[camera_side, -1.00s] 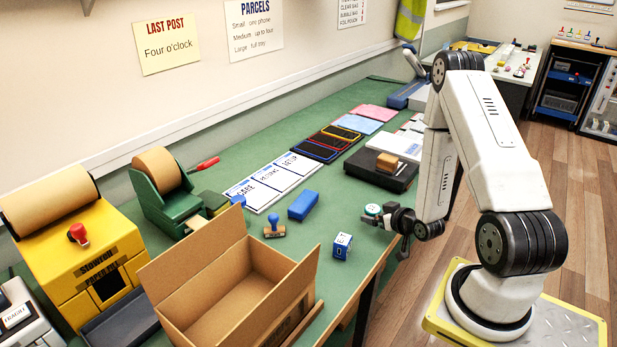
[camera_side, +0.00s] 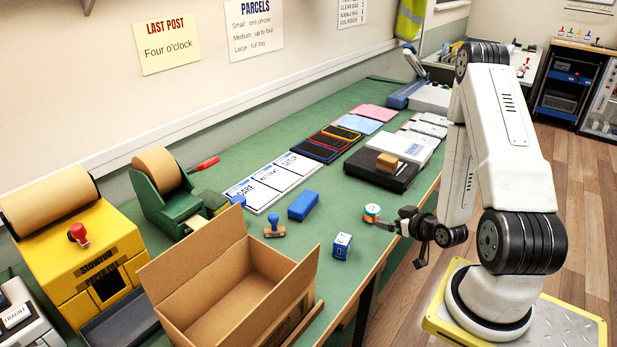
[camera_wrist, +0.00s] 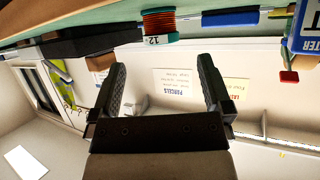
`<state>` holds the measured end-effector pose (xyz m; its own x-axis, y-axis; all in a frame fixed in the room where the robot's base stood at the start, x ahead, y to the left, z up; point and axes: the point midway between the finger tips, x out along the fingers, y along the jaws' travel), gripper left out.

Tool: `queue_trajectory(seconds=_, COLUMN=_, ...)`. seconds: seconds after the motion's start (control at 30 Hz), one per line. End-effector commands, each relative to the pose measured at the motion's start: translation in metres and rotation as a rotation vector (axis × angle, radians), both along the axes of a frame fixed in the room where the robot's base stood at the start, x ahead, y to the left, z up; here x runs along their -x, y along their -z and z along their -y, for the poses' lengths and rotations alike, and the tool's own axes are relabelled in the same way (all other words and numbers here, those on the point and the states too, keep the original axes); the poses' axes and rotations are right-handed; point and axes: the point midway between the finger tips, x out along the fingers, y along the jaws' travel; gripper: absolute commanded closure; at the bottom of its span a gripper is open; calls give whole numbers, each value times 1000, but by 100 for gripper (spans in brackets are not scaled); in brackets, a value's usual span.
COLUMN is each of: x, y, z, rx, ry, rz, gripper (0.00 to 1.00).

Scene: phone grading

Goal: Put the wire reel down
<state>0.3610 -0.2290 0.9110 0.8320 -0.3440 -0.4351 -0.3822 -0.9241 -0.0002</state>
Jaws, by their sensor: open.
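The wire reel (camera_side: 372,212) is a small spool with a pale green and white top and orange-red winding. It stands on the green bench (camera_side: 335,205) near its front edge, right of the small blue-and-white box. In the wrist view, the wire reel (camera_wrist: 158,27) appears at the top, beyond the fingers, with a label reading 12. My gripper (camera_side: 388,227) is open and empty, just right of the reel at the bench edge. In the wrist view, my gripper (camera_wrist: 158,75) has its fingers spread with nothing between them. The reel is clear of both fingers.
A blue-and-white box (camera_side: 342,246), a blue block (camera_side: 303,205) and a stamp (camera_side: 274,227) stand left of the reel. An open cardboard box (camera_side: 225,290) is at front left. A black tray (camera_side: 380,170) lies behind. Bare bench surrounds the reel.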

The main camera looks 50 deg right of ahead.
Motion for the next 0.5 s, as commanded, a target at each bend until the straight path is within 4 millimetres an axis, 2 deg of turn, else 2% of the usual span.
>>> queue_trajectory(seconds=0.27, x=-2, y=0, z=0, rx=1, ry=-5, rz=-7, gripper=0)
queue_trajectory(seconds=0.5, x=-18, y=-4, z=-9, rx=0, ry=-58, rz=-91, gripper=0)
